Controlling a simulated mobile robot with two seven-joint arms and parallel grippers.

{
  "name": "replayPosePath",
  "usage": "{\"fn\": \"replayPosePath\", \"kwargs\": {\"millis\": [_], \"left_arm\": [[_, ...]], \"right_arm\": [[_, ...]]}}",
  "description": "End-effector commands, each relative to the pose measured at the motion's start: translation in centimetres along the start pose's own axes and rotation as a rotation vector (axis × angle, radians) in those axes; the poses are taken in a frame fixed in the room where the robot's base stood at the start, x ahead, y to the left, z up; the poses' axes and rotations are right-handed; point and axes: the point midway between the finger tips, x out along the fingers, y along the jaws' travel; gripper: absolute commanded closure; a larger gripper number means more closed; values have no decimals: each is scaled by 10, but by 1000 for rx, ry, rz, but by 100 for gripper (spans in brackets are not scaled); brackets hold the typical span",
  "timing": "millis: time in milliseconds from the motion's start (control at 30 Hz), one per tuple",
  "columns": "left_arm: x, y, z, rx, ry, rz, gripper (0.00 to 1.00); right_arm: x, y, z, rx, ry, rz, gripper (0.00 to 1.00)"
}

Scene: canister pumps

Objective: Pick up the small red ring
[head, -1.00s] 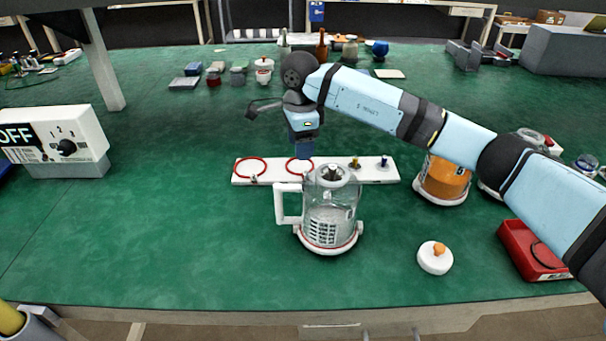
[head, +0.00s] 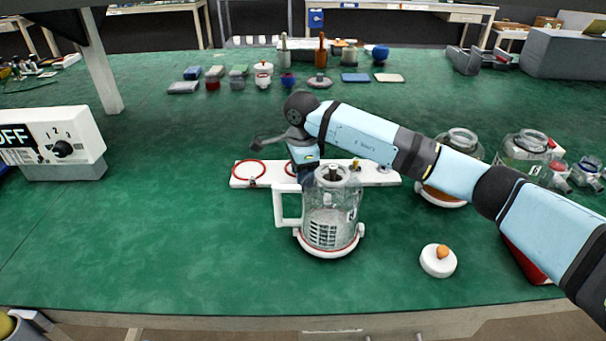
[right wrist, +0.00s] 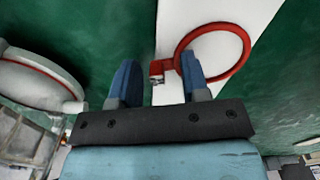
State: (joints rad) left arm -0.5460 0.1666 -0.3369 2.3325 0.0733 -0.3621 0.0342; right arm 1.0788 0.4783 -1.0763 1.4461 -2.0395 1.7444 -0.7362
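A white board (head: 240,183) lies on the green table with two red rings on it. The left red ring (head: 249,170) is in full view. The other, the small red ring (head: 290,168), is mostly hidden behind my right gripper (head: 305,176) in the head view. In the right wrist view a red ring (right wrist: 244,45) with a tab lies over the white board. My right gripper (right wrist: 160,84) is open there, its two blue fingers on either side of the tab, and the loop extends past the right finger. Contact cannot be told. My left gripper is not in view.
A clear jug (head: 328,215) with a white handle stands just in front of the board, close to my right gripper. A white lid with an orange knob (head: 438,261) lies front right. Glass canisters (head: 524,150) stand at right. The table's left front is clear.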

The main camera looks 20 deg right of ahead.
Motion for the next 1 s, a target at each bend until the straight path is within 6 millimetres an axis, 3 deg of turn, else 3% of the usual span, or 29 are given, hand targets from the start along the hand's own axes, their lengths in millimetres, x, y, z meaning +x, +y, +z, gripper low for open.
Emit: {"fn": "replayPosePath", "kwargs": {"millis": [33, 167, 667, 867, 1000], "left_arm": [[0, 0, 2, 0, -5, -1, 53], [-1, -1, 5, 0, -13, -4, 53], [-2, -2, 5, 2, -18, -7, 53], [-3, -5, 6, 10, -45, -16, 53], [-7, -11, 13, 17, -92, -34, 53]], "right_arm": [[0, 0, 0, 0, 0, 0, 70], [0, 0, 0, 0, 0, 0, 100], [-4, 0, 0, 0, 0, 0, 100], [-27, 0, 0, 0, 0, -3, 100], [-59, -1, 0, -1, 0, -5, 100]]}}
